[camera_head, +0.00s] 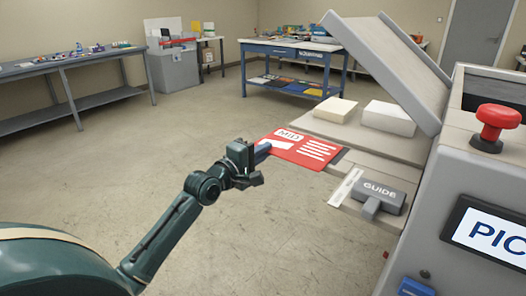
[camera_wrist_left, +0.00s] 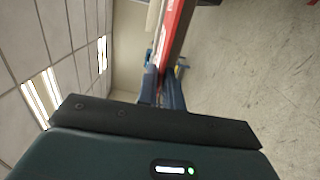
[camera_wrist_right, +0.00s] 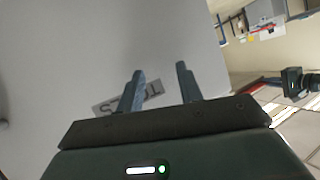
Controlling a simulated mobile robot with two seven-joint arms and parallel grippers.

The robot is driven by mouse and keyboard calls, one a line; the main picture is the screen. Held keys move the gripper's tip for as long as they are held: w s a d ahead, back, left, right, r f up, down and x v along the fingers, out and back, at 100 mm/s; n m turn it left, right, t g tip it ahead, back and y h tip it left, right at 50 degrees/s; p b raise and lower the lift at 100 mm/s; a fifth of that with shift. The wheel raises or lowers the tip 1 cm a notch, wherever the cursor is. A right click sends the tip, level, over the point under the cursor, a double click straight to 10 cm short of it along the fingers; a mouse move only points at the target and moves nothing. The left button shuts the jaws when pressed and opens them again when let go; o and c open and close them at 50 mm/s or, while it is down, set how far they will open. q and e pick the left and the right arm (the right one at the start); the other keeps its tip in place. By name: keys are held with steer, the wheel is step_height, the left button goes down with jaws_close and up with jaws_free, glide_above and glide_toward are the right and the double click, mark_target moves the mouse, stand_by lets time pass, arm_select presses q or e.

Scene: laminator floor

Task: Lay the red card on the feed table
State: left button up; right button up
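The red card (camera_head: 300,147), with white print, is held by its left edge in my left gripper (camera_head: 262,150). It extends over the left edge of the grey-beige feed table (camera_head: 352,132) on the machine; whether it touches the surface cannot be told. In the left wrist view the card (camera_wrist_left: 174,35) shows nearly edge-on between the closed fingers (camera_wrist_left: 162,88). My right gripper (camera_wrist_right: 160,85) is open and empty in the right wrist view, in front of a grey panel with a partly hidden label. It is not in the head view.
A grey block marked GUIDE (camera_head: 380,193) sits at the table's near side. Two pale blocks (camera_head: 388,117) lie behind the card, under a raised grey cover (camera_head: 392,60). A red button (camera_head: 494,122) tops the machine at right. The floor (camera_head: 150,160) at left is clear.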

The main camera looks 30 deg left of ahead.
arm_select(q)
steer(key=o, duration=0.3)
steer(key=s+a, duration=0.2)
steer(key=s, duration=1)
steer(key=s+d+f+m+g+h, duration=0.1)
steer(key=s+d+f+m+g, duration=0.15)
steer(key=d+f+m, duration=0.35)
steer(key=s+d+f+m+g, duration=0.1)
steer(key=s+d+f+m, duration=0.2)
steer(key=d+f, duration=0.45)
steer(key=s+d+f+m+g+h, duration=0.1)
steer(key=s+d+f+m+g, duration=0.1)
steer(key=s+d+f+m, duration=0.6)
steer(key=s+d+m, duration=0.1)
steer(key=d, duration=0.2)
steer(key=shift+s+d+m, duration=0.15)
steer(key=shift+s+m, duration=0.05)
steer(key=shift+m, duration=0.2)
